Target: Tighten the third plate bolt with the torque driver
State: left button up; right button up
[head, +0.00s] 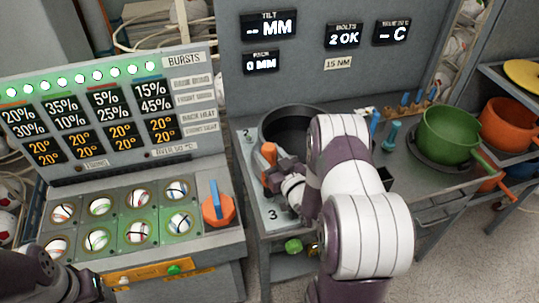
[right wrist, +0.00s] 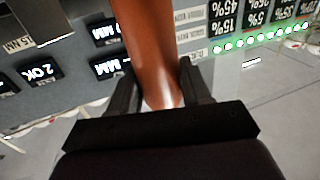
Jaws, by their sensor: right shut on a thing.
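My right gripper (head: 272,178) is shut on the orange torque driver (head: 268,152), above the light plate (head: 250,190) at the front of the press. The right wrist view shows the driver's orange-brown handle (right wrist: 148,50) between the two fingers (right wrist: 158,95). The plate's printed 3 (head: 272,214) lies just below the gripper. The third bolt and the driver's tip are hidden, so I cannot tell whether they touch. The bolts display (head: 343,36) reads 2 OK. My left gripper (head: 92,284) is at the lower left, its jaws unclear.
A dark round pan (head: 290,122) sits behind the driver. A green pot (head: 448,133) stands on the bench to the right, with blue-handled tools (head: 392,134) nearer.

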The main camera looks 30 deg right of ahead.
aim_at(270, 147)
jog(key=shift+f+b, duration=1.15)
jog(key=shift+b, duration=0.2)
dwell(1.4)
notch_tip(270, 147, up, 7)
jog(key=p, duration=0.5)
jog(key=shift+p, duration=0.35)
